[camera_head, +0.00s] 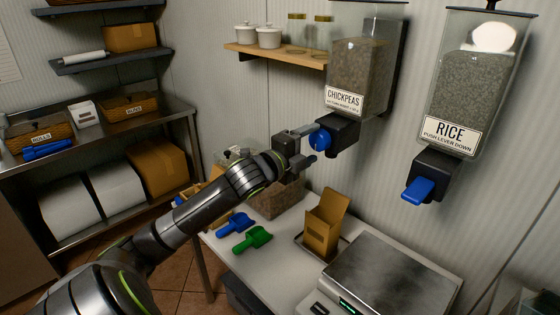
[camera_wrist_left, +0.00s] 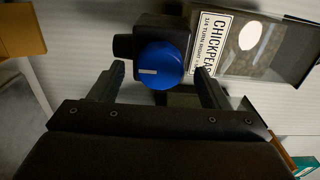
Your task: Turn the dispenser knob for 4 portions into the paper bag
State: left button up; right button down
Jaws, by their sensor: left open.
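The chickpeas dispenser (camera_head: 360,75) hangs on the wall, with a dark outlet block below its label. Its round blue knob (camera_head: 320,139) faces my left gripper (camera_head: 312,145). In the left wrist view the knob (camera_wrist_left: 161,65) has a white mark pointing left and lies between the tips of my open left gripper (camera_wrist_left: 160,80). A gap shows on both sides, and I cannot tell whether either finger touches it. The brown paper bag (camera_head: 322,222) stands open on a small dark tray on the table, below the dispenser. My right gripper is not in view.
The rice dispenser (camera_head: 488,80) with a blue lever (camera_head: 417,191) hangs to the right. A scale (camera_head: 390,280) stands on the table (camera_head: 285,290). A blue scoop (camera_head: 235,223) and a green scoop (camera_head: 252,239) lie left of the bag. A wooden shelf (camera_head: 275,55) is behind.

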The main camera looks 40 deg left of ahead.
pick_arm(q)
jog(key=s+a+p, duration=0.1)
jog(key=s+p, duration=0.4)
jog(key=s, duration=1.1)
jog(key=shift+s, duration=0.2)
jog(key=shift+a, duration=0.1)
dwell(0.6)
jog(key=w+n+p, duration=0.1)
jog(key=w+n, duration=0.5)
jog(key=w+d+n+p, duration=0.1)
jog(key=w+n, duration=0.5)
jog(key=n, duration=0.1)
jog(key=w+n+p, duration=0.1)
jog(key=w+n, duration=0.5)
jog(key=n, duration=0.1)
jog(key=shift+w+d+f, duration=0.2)
jog(key=shift+w+d, duration=0.05)
jog(key=shift+d, duration=0.05)
dwell(0.5)
